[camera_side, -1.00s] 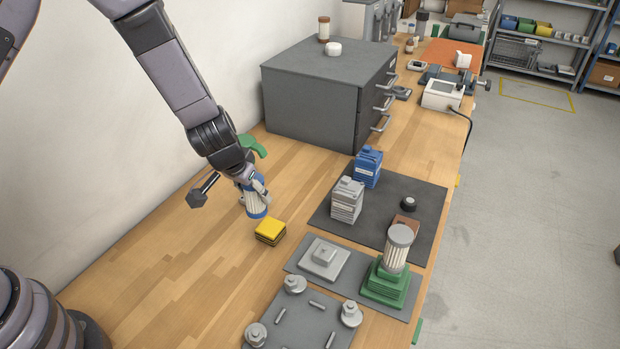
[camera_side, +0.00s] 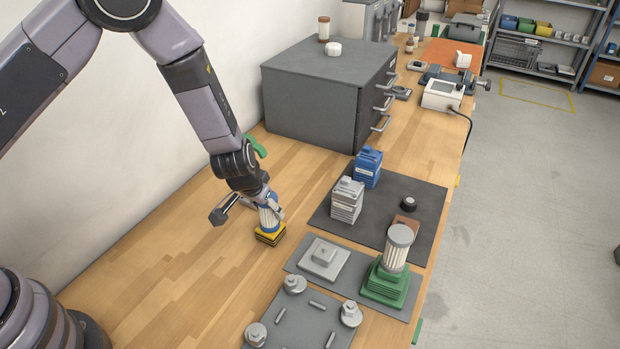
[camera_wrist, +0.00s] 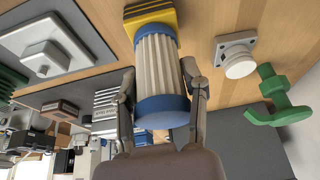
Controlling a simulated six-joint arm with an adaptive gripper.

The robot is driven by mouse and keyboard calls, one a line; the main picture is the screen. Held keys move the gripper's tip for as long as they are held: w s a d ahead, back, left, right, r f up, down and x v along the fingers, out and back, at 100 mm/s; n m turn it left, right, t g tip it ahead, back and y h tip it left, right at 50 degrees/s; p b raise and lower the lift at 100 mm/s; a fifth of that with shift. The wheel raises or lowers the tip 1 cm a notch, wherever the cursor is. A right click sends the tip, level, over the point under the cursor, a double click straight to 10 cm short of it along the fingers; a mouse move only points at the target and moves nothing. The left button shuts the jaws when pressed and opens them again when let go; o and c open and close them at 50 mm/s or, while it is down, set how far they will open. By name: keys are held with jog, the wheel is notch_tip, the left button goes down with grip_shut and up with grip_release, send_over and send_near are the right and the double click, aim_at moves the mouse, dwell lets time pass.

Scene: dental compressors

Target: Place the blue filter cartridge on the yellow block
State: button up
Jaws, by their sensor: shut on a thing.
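The blue filter cartridge (camera_side: 269,217), white and pleated with blue end caps, is upright at the yellow block in the side view. It also fills the middle of the wrist view (camera_wrist: 158,70). My gripper (camera_wrist: 160,105) is shut on it, one finger on each side near one blue cap. The yellow block (camera_side: 268,238), with dark stripes, lies on the wooden bench under the cartridge's lower end and also shows in the wrist view (camera_wrist: 150,14). The lower cap appears to touch the block's top; a small gap cannot be ruled out.
A grey-topped white cartridge (camera_side: 398,250) stands on a green stepped block (camera_side: 386,283) to the right. A large grey drawer cabinet (camera_side: 320,95) stands behind. The bench left of the block is clear.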

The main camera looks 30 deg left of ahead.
jog(key=shift+f, duration=0.15)
jog(key=o, duration=1.2)
jog(key=s+a+r+m+t+h, duration=0.1)
jog(key=s+r+h, duration=0.3)
jog(key=r, duration=1.2)
jog(key=s+a+r+t+h, duration=0.1)
jog(key=s+r, duration=0.4)
jog(key=r, duration=1)
jog(key=s+a+r+y, duration=0.2)
jog(key=s+a, duration=0.5)
jog(key=s, duration=0.3)
jog(key=s+a+r+n+g+y, duration=0.1)
jog(key=s+a+y, duration=0.2)
jog(key=s+a, duration=0.4)
jog(key=s, duration=0.3)
jog(key=shift+s+a+r, duration=0.15)
jog(key=shift+s+r, duration=0.05)
jog(key=shift+r, duration=0.2)
